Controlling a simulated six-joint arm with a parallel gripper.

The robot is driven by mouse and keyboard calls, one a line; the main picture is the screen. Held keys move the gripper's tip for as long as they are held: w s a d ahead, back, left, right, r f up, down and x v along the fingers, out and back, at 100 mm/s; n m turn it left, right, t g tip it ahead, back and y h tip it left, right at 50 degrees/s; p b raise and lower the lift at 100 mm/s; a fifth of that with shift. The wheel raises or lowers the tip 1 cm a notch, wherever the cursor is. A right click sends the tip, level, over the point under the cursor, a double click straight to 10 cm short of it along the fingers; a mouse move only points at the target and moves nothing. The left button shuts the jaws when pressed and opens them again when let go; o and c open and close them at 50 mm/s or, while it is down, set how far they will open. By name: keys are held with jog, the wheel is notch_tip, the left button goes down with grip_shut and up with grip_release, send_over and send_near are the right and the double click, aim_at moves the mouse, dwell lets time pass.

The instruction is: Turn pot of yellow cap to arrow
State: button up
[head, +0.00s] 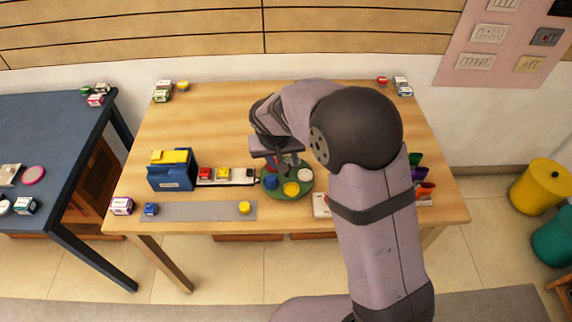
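A round green turntable (287,192) stands on the wooden table, near its front middle. A yellow cap (291,188) sits at its front, with a blue cap (271,182) to the left and a white one (305,174) at the right. Something red shows at the back, partly hidden by my gripper. My gripper (279,165) is over the back of the turntable, pointing down. Its fingertips are small and partly hidden, so I cannot tell whether they are open or touch anything. I cannot make out an arrow.
Left of the turntable are a strip with small coloured blocks (228,176) and a blue box (172,175) with a yellow top. A grey strip (190,211) bears a separate yellow piece (244,207). A white box (321,205) stands to the right, beside my arm. The table's back middle is clear.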

jog(key=shift+w+r+m+t, duration=0.15)
jog(key=shift+w+m, duration=0.1)
jog(key=shift+m, duration=0.85)
jog(key=shift+w+r+m+t, duration=0.15)
jog(key=shift+w+m, duration=0.1)
jog(key=shift+m, duration=0.85)
jog(key=shift+f, duration=0.1)
jog(key=shift+p+x, duration=1.1)
jog(key=shift+x, duration=2.55)
grip_shut()
